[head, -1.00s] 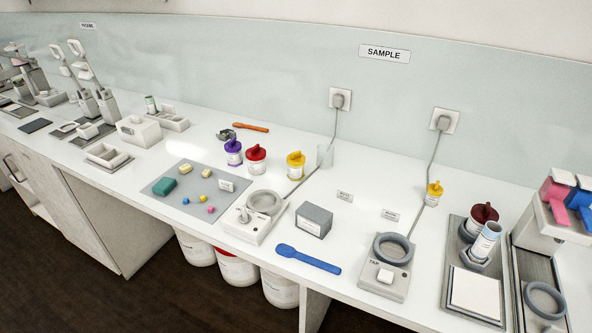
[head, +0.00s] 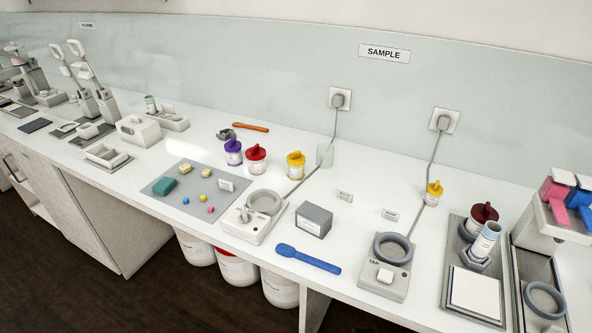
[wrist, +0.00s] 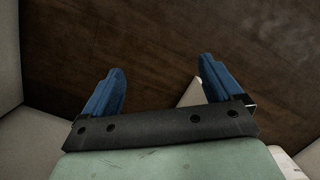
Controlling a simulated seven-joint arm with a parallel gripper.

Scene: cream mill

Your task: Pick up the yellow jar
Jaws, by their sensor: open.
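A white jar with a yellow lid (head: 296,166) stands upright on the white counter in the head view, right of a red-lidded jar (head: 256,159) and a purple-lidded jar (head: 234,153). A second, smaller yellow-lidded container (head: 434,194) stands farther right, below a wall socket. My gripper (wrist: 162,66) shows only in the wrist view. Its two blue fingers are wide apart with nothing between them, over dark brown floor. No jar is in the wrist view, and the gripper is outside the head view.
A clear beaker (head: 325,155) stands just right of the larger yellow jar. Two devices with grey rings (head: 264,203) (head: 392,248), a grey box (head: 314,220) and a blue scoop (head: 308,259) lie nearer the front edge. Power cords run behind.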

